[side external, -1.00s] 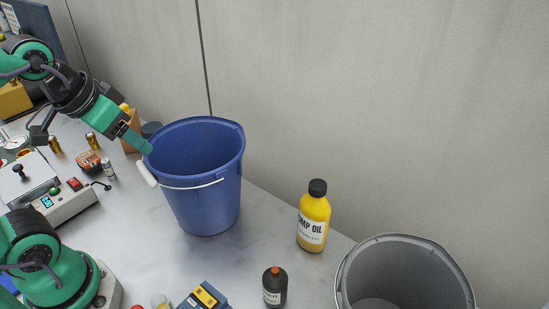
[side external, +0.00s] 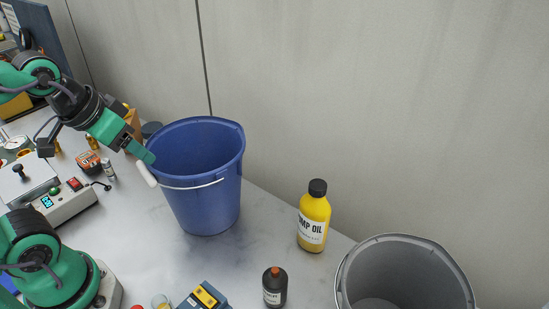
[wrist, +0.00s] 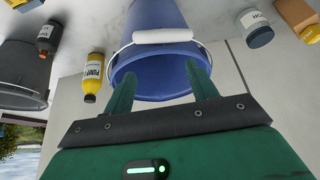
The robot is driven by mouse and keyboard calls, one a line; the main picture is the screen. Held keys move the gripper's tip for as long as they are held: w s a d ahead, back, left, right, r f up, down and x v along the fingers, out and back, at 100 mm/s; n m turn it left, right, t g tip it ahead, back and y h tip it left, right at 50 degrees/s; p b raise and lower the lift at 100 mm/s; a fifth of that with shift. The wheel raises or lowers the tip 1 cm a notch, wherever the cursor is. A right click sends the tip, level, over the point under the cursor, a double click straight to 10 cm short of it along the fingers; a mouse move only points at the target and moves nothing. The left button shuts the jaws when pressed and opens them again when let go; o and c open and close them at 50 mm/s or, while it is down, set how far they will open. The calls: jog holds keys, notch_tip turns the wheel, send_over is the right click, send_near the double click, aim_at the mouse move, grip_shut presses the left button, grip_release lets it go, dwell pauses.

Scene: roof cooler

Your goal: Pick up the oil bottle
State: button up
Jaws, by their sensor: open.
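The oil bottle (side external: 314,216) is yellow with a black cap and a white label reading "MP OIL". It stands upright on the bench, right of the blue bucket. In the wrist view the yellow bottle (wrist: 94,75) shows upside down at the left. My gripper (side external: 150,157) is at the left rim of the blue bucket (side external: 202,205), well left of the bottle and higher. In the wrist view the two green fingers of my gripper (wrist: 160,82) are apart, with the bucket beyond them and nothing held between.
A grey bucket (side external: 352,270) stands right of the oil bottle. A small dark bottle with an orange cap (side external: 275,288) stands in front of it. A wall (side external: 380,110) rises behind. Bare bench (side external: 255,225) lies between the blue bucket and the oil bottle.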

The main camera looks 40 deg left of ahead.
jog(key=shift+w+r, duration=0.1)
jog(key=shift+w+d+r+m, duration=0.3)
jog(key=shift+w, duration=0.15)
jog(key=w+d+r+m+g, duration=0.35)
jog(key=w+d+m, duration=0.25)
jog(key=w+d, duration=0.45)
jog(key=w+d+f+m, duration=0.2)
jog(key=w+d, duration=0.1)
jog(key=d, duration=0.2)
jog(key=w+d+f+m+g, duration=0.1)
jog(key=w+d+m, duration=0.1)
jog(key=d, duration=0.3)
jog(key=w+d+f+m+g, duration=0.1)
jog(key=w+d+f+m, duration=0.1)
jog(key=d, duration=0.3)
jog(key=shift+w+d+f+m, duration=0.15)
jog(key=shift+w, duration=0.3)
jog(key=shift+w+d+f+m, duration=0.1)
jog(key=shift+w+f+m, duration=0.05)
jog(key=shift+w, duration=0.25)
jog(key=shift+w+d+f, duration=0.1)
jog(key=shift+d+f, duration=0.15)
jog(key=shift+d, duration=0.3)
jog(key=shift+f, duration=1.3)
